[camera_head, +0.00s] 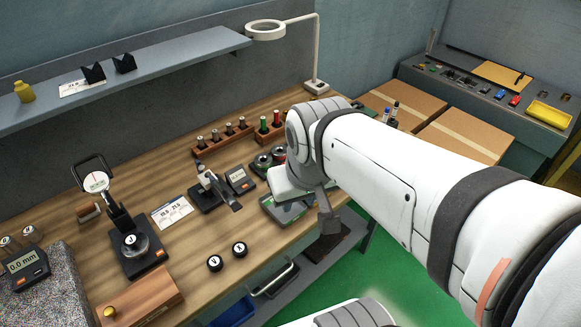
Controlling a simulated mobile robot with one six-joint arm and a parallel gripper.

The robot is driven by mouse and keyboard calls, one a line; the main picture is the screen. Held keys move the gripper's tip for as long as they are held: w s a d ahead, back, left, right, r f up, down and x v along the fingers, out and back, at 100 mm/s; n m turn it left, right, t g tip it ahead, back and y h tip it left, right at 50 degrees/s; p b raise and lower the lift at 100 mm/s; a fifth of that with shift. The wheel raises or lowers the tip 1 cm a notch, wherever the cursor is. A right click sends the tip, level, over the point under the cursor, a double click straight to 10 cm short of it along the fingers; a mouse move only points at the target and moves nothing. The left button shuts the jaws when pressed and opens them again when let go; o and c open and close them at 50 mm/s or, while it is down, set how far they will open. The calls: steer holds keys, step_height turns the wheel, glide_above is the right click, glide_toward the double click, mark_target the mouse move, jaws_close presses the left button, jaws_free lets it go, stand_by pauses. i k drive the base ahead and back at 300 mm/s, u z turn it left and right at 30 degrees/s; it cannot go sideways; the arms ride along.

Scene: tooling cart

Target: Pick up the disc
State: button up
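Two small round black pieces with white marked tops stand near the front edge of the wooden workbench (185,240): a left piece (215,263) and a right piece (239,249). They look like short discs or knobs. A round metal piece (135,241) also sits on the base of the dial gauge stand (140,258) at the left. I cannot tell which of these is the disc. My gripper (331,222) hangs at the bench's right front edge, to the right of all of them and apart. Its fingers are too small and dark to read.
A microscope-like device (212,188) and a label card (171,211) stand mid-bench. A granite block (52,298) and wooden box (142,298) fill the left front. A ring lamp (266,30) and shelf (150,66) are behind. Cardboard boxes (402,104) lie at right.

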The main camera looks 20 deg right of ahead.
mark_target(132, 241)
steer(key=u, duration=0.85)
steer(key=k, duration=0.6)
steer(key=u, duration=0.3)
steer(key=i, duration=0.5)
steer(key=u, duration=0.05)
